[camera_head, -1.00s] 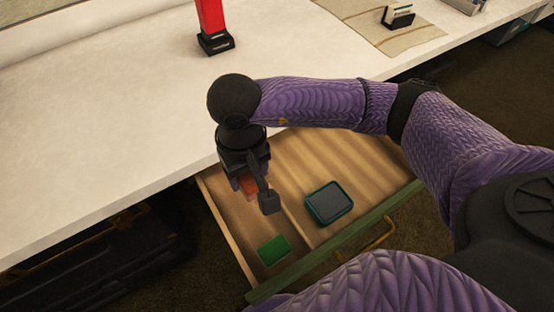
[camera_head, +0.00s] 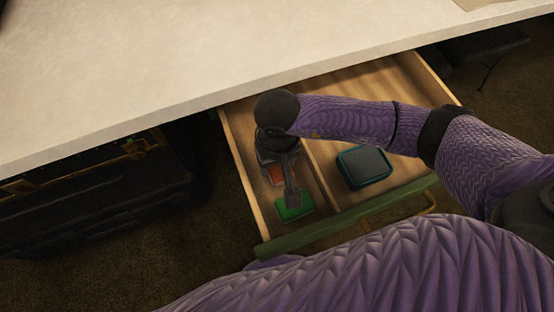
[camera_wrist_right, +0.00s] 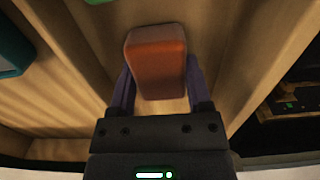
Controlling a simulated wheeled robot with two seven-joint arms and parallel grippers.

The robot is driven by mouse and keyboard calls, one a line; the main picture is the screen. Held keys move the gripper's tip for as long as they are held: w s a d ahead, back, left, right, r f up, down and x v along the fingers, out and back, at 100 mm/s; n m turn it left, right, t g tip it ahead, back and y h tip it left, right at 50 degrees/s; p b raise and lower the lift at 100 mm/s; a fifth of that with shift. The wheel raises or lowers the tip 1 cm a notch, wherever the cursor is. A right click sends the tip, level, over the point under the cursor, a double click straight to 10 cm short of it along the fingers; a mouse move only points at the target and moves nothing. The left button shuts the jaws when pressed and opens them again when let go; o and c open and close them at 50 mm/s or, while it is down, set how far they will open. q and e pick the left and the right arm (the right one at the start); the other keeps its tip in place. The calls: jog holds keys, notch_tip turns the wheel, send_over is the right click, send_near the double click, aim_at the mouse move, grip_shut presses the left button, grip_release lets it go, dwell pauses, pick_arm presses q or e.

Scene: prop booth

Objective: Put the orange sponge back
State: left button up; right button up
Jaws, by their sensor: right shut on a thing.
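The orange sponge (camera_wrist_right: 157,62) is between the two fingers of my right gripper (camera_wrist_right: 158,88), which is shut on it. In the head view the sponge (camera_head: 277,174) shows as a small orange patch beside my right gripper (camera_head: 283,188). The gripper points down into the left compartment of the open drawer (camera_head: 240,160). A green flat piece (camera_head: 294,208) lies in that same compartment, toward the drawer front. I cannot tell whether the sponge touches the drawer floor. My left gripper is not in view.
A teal-rimmed dark box (camera_head: 364,166) lies in the right compartment, beyond a wooden divider (camera_head: 318,180). The green drawer front (camera_head: 340,219) has a brass handle. The white counter (camera_head: 200,50) overhangs the drawer's back. Dark cases (camera_head: 90,190) stand at the left.

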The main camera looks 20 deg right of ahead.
jog(key=shift+f, duration=0.2)
jog(key=o, duration=0.9)
jog(key=shift+o, duration=1.3)
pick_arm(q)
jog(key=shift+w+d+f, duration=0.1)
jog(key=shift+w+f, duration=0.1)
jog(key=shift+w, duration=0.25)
pick_arm(e)
jog(key=shift+o, duration=0.4)
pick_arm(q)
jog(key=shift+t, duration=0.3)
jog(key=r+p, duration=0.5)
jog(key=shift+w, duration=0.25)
pick_arm(e)
notch_tip(320, 180, up, 12)
jog(key=shift+r, duration=0.25)
